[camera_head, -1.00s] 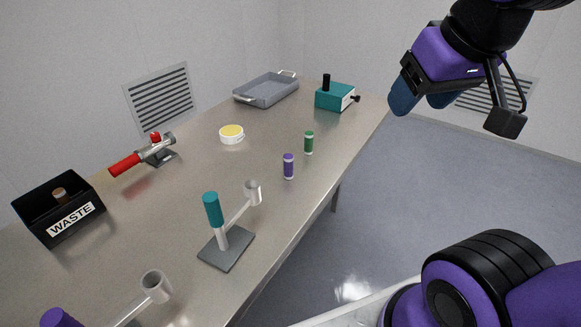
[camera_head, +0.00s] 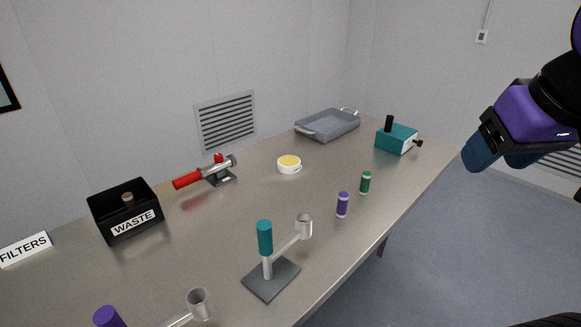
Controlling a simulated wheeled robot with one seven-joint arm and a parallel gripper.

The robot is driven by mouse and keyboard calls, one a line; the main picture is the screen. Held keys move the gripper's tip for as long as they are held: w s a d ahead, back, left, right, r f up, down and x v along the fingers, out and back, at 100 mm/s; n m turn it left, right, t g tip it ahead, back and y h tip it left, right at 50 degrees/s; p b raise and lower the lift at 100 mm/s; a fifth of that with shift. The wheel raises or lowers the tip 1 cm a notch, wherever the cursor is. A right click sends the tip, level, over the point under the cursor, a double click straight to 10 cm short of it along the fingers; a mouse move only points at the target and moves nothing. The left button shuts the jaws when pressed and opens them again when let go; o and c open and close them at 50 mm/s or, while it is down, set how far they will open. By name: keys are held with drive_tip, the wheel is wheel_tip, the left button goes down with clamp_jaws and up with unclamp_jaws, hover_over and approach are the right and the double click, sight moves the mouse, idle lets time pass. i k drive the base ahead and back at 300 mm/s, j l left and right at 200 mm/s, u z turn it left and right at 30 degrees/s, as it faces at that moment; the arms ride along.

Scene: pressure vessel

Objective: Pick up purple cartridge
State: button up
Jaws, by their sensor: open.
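The purple cartridge (camera_head: 342,205) is a small upright cylinder with pale ends. It stands on the table near its front right edge, next to a similar green cartridge (camera_head: 365,183). My gripper (camera_head: 498,158) is at the right of the head view, above and to the right of the table, well apart from the purple cartridge. Its blue fingers are open and nothing shows between them.
A stand with a teal handle and a ring holder (camera_head: 272,268) is left of the cartridges. A purple-topped stand (camera_head: 180,318), black waste bin (camera_head: 128,213), red-handled valve (camera_head: 215,172), yellow-topped dish (camera_head: 289,165), grey tray (camera_head: 328,125) and teal box (camera_head: 397,140) share the table (camera_head: 210,250).

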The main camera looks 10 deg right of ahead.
sight(343, 196)
drive_tip(key=i+l, duration=0.2)
drive_tip(key=l, duration=0.15)
drive_tip(key=i+l+u, duration=0.1)
drive_tip(key=l, duration=0.25)
drive_tip(key=i+l, duration=0.25)
drive_tip(key=l, duration=0.1)
